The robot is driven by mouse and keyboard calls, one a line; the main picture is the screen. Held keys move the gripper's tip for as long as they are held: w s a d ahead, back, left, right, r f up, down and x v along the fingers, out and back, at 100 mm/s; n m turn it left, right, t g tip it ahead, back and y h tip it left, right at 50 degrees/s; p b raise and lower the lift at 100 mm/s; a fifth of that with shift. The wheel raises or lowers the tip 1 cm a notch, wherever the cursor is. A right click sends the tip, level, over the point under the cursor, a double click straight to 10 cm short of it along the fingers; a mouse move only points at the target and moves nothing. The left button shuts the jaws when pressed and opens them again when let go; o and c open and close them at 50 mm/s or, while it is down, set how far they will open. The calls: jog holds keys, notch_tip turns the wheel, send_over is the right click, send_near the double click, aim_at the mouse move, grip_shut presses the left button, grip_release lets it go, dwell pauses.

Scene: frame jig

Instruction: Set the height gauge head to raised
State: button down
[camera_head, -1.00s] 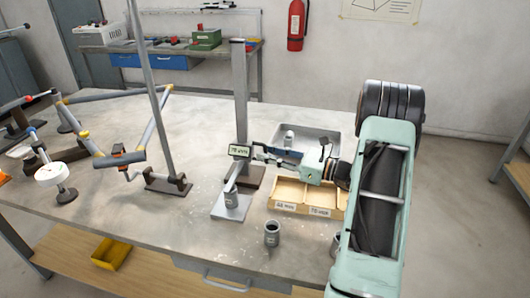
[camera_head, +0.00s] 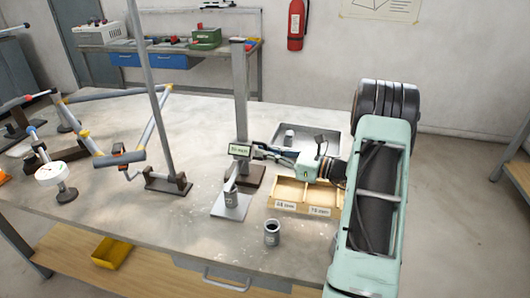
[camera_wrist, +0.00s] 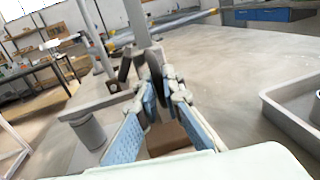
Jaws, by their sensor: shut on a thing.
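The height gauge stands on the bench with a tall grey column (camera_head: 240,80) and a dark foot. Its head (camera_head: 239,151) carries a small display, whose reading is too blurred to trust. A pale arm slants down from the head towards a grey cylinder (camera_head: 231,200) on a light plate; whether they touch is unclear. My gripper (camera_head: 258,150) reaches in from the right and meets the head's right side. In the wrist view, my gripper's blue fingers (camera_wrist: 165,112) are shut on a dark round knob (camera_wrist: 155,75) at the head. The fingers partly hide the knob.
A wooden two-part bin (camera_head: 306,193) with labels stands below my gripper. A grey tray (camera_head: 330,150) with a cylinder lies behind it. Another cylinder (camera_head: 271,232) stands near the front edge. A stand with a thin post (camera_head: 150,90) is at left.

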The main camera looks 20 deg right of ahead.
notch_tip(320, 180, up, 23)
jog(key=p, duration=1.2)
jog(key=shift+r, duration=0.2)
jog(key=c, duration=2)
grip_release()
jog(key=shift+f, duration=0.15)
jog(key=shift+c, duration=0.2)
jog(key=shift+s+d, duration=0.1)
jog(key=v, duration=1.1)
jog(key=shift+s+d, duration=0.25)
jog(key=shift+s, duration=0.05)
